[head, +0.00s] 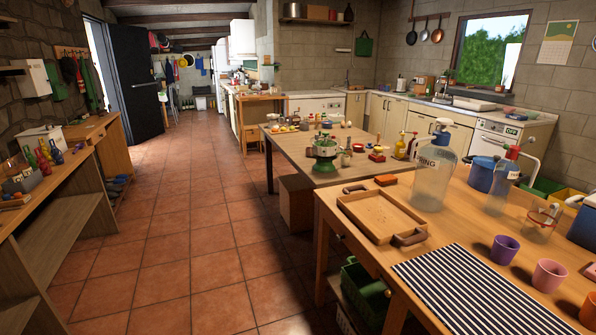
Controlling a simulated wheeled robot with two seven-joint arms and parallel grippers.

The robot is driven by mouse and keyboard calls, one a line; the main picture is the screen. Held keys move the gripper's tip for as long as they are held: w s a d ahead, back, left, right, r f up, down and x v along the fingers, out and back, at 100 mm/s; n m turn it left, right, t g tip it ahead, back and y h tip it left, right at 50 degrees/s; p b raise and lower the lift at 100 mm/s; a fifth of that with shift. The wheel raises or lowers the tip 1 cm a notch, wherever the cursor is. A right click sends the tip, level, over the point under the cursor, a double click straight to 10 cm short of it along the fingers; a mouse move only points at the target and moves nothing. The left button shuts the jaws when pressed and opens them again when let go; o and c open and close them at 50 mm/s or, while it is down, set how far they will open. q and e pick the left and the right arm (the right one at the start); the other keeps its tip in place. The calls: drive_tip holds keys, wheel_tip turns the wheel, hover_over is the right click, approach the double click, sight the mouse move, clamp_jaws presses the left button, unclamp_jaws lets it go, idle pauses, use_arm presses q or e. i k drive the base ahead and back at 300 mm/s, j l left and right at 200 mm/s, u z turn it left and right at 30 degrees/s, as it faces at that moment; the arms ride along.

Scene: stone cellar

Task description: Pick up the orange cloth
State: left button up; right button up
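A small flat orange item (386,180), which looks like a folded cloth, lies at the far left edge of the near wooden table (460,225), just behind a wooden tray (381,214). It is too small to be sure that it is cloth. Another small orange-red item (377,155) lies on the farther table (290,148), near its right front edge; I cannot tell what it is. Neither of my grippers is in view.
A large clear bottle (433,175), a spray bottle (502,185), a purple cup (503,249), a pink cup (549,275) and a striped mat (480,290) stand or lie on the near table. A green crate (365,290) is below it. The tiled floor (190,230) to the left is clear.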

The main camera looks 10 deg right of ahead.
sight(389, 179)
drive_tip(key=i+j+z, duration=0.1)
drive_tip(key=i+z, duration=0.25)
drive_tip(key=i, duration=0.15)
drive_tip(key=i+j+z, duration=0.35)
drive_tip(key=i, duration=0.15)
drive_tip(key=i+j+z, duration=0.35)
drive_tip(key=i+l, duration=0.1)
